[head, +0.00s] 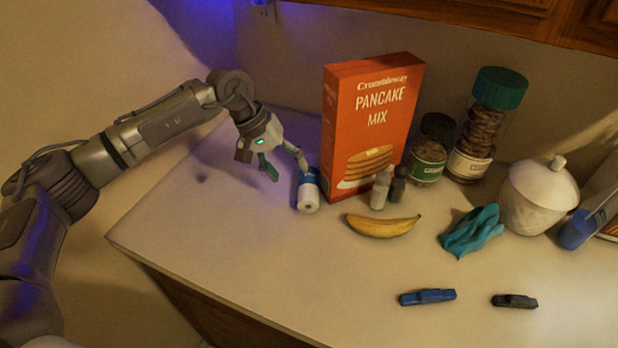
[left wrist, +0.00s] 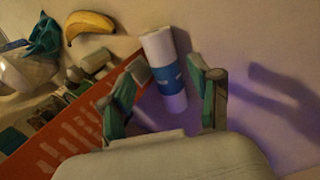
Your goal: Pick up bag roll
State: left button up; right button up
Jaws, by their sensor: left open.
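The bag roll is a small white roll with a blue band (head: 308,196), lying on the counter just left of the pancake mix box. In the left wrist view the roll (left wrist: 163,62) lies ahead of and between my fingers. My left gripper (head: 284,168) is open above the counter, with one finger near the roll's far end. In the left wrist view my left gripper (left wrist: 168,85) shows its two green-padded fingers spread apart, with nothing clearly held between them. I cannot tell whether a finger touches the roll. My right gripper is not in view.
An orange pancake mix box (head: 370,125) stands close right of the roll. Small shakers (head: 381,188), a banana (head: 383,226), jars (head: 487,125), a teal cloth (head: 472,232) and a white lidded pot (head: 538,197) stand farther right. The counter (head: 220,235) left of the roll is clear.

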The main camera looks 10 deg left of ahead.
aim_at(304, 188)
pick_arm(q)
jog(key=x, duration=0.3)
jog(key=shift+w, duration=0.2)
jog(key=shift+p+x, duration=0.9)
jog(key=p+x, duration=0.1)
jog(key=x, duration=0.2)
jog(key=shift+w+f+p, duration=0.15)
jog(key=shift+f+p, duration=0.15)
jog(key=shift+p, duration=0.05)
jog(key=shift+d+f, duration=0.15)
jog(key=shift+f, duration=0.1)
jog(key=c, duration=1.1)
jog(key=shift+c, duration=0.2)
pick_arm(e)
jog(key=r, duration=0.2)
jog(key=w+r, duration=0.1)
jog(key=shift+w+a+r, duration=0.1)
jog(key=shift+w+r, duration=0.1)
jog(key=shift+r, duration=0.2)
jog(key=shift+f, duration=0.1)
